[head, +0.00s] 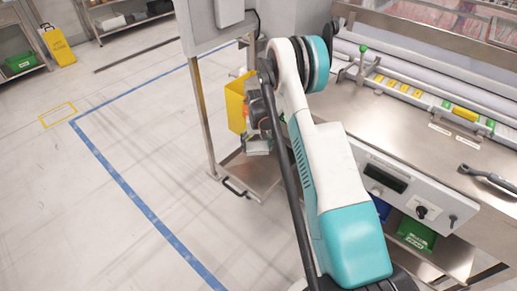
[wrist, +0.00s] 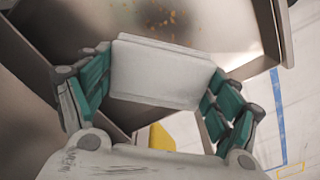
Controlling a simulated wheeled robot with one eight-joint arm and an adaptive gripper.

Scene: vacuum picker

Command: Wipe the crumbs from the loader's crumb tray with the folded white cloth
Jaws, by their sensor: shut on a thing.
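My gripper (wrist: 160,82) is shut on the folded white cloth (wrist: 160,72), which sits flat between the green-padded fingers in the wrist view. Beyond the cloth is the metal crumb tray (wrist: 222,28), with yellow-orange crumbs (wrist: 165,16) scattered on it near the top of the picture. The cloth hides part of the tray, and I cannot tell whether it touches the surface. In the head view the crumb tray (head: 262,178) sticks out low at the machine's left end. My arm hides part of it, and my gripper (head: 258,146) is just above it.
A yellow holder (head: 236,104) hangs beside the arm, above the tray. The steel worktop (head: 440,130) to the right bears a dark-handled tool (head: 488,178). Green (head: 416,235) and blue bins sit under it.

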